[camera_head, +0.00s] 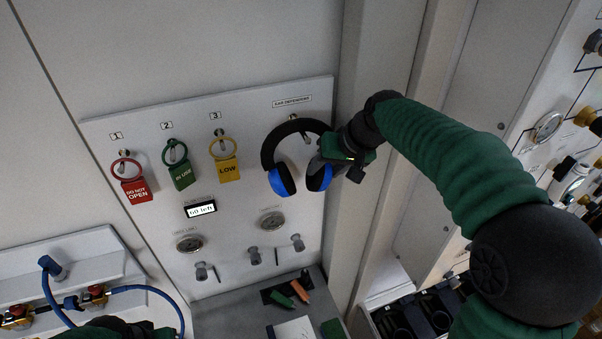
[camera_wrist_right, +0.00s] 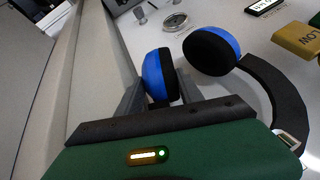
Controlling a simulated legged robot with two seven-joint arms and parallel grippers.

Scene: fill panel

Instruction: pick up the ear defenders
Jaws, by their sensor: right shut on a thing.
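The ear defenders (camera_head: 283,180) have a black headband and two blue cups with black pads. They hang at the upper right of the grey panel, under a label that reads EAR DEFENDERS. My right gripper (camera_head: 325,172) is at their right cup. In the right wrist view that blue cup (camera_wrist_right: 159,75) sits between the fingers of my right gripper (camera_wrist_right: 155,92), which is shut on it. The headband (camera_wrist_right: 268,95) curves off to the right there, near its peg. Of my left arm, only a dark green part shows at the bottom left edge of the head view; its fingers are not visible.
Red (camera_head: 134,188), green (camera_head: 181,174) and yellow (camera_head: 226,168) tags hang on pegs to the left. A small display (camera_head: 201,208), round fittings and valves sit below them. A shelf (camera_head: 235,315) with small items lies underneath. A vertical post (camera_head: 372,60) stands close right of the panel.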

